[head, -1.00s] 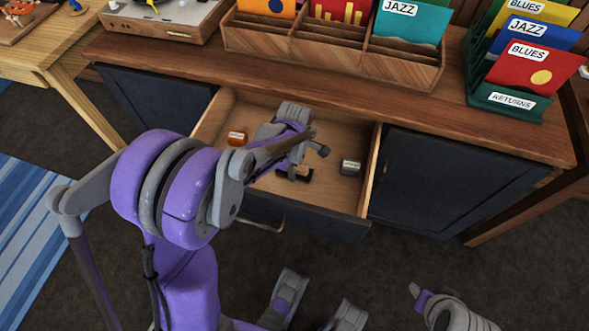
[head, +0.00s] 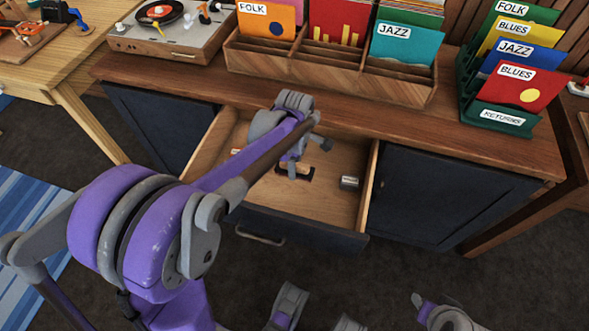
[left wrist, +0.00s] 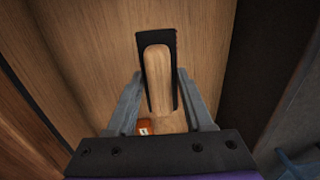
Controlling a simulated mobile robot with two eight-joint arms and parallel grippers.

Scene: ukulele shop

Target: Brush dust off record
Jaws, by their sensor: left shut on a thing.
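The record (head: 160,12) is a black disc with a pale and orange label, lying on the turntable (head: 170,38) at the top left. The brush (left wrist: 158,75) has a rounded wooden handle on a black base. In the head view the brush (head: 307,173) is low in the open drawer, partly hidden by my left wrist. My left gripper (head: 292,168) reaches down into the drawer and is shut on the brush handle. Its two fingers (left wrist: 158,108) flank the handle in the left wrist view. I cannot tell whether the brush touches the drawer floor.
The open drawer (head: 335,205) also holds a small orange box (left wrist: 144,127) and a grey box (head: 349,183). Above it, the cabinet top (head: 240,97) carries a wooden record crate (head: 330,82) and a green returns rack (head: 470,106). Cabinet top in front of them is clear.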

